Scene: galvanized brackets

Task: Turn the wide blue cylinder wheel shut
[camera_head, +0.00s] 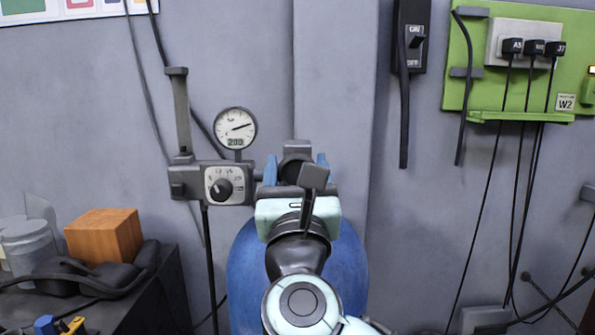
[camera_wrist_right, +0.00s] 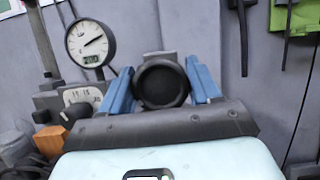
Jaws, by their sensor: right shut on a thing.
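The wide blue cylinder (camera_head: 240,275) stands against the grey wall, partly hidden behind my right arm. Its dark round wheel (camera_wrist_right: 160,83) sits at the top; in the head view it is mostly hidden behind the gripper. My right gripper (camera_head: 296,165) is shut on the wheel, with one blue finger on either side of it, as the right wrist view (camera_wrist_right: 161,86) shows. A round gauge (camera_head: 235,128) with a needle and a small readout like 200 stands left of the wheel. My left gripper is not in view.
A grey regulator box with a dial (camera_head: 222,185) is close left of the gripper. A dark bench (camera_head: 150,300) with a wooden block (camera_head: 104,235) is at lower left. A green panel (camera_head: 458,70) with plugs and hanging cables is at right.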

